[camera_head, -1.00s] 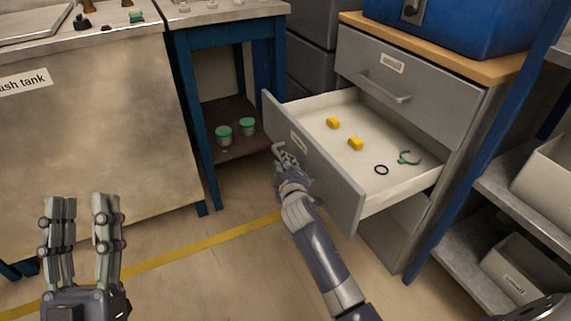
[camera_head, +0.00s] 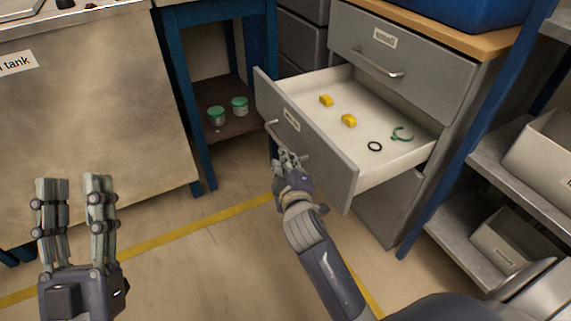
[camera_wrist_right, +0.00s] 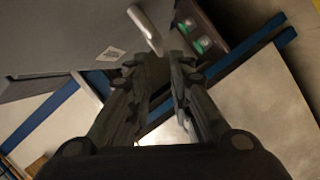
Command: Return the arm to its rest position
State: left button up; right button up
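My right gripper (camera_head: 289,157) is in front of the open lower drawer (camera_head: 315,157), close to its handle (camera_head: 271,128). In the right wrist view its fingers (camera_wrist_right: 162,62) are apart with nothing between them, and the handle (camera_wrist_right: 146,29) lies just beyond the fingertips, apparently clear of them. My left gripper (camera_head: 76,182) is open and empty, pointing up at the lower left over the floor.
The pulled-out drawer holds two yellow blocks (camera_head: 348,121), a black ring (camera_head: 375,146) and a green clip-like part (camera_head: 401,135). A shelf with bins (camera_head: 505,243) stands at right. Green-lidded jars (camera_head: 216,115) sit under the blue-framed table (camera_head: 192,110). Floor between is open.

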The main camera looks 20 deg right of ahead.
jog(key=shift+s, duration=0.3)
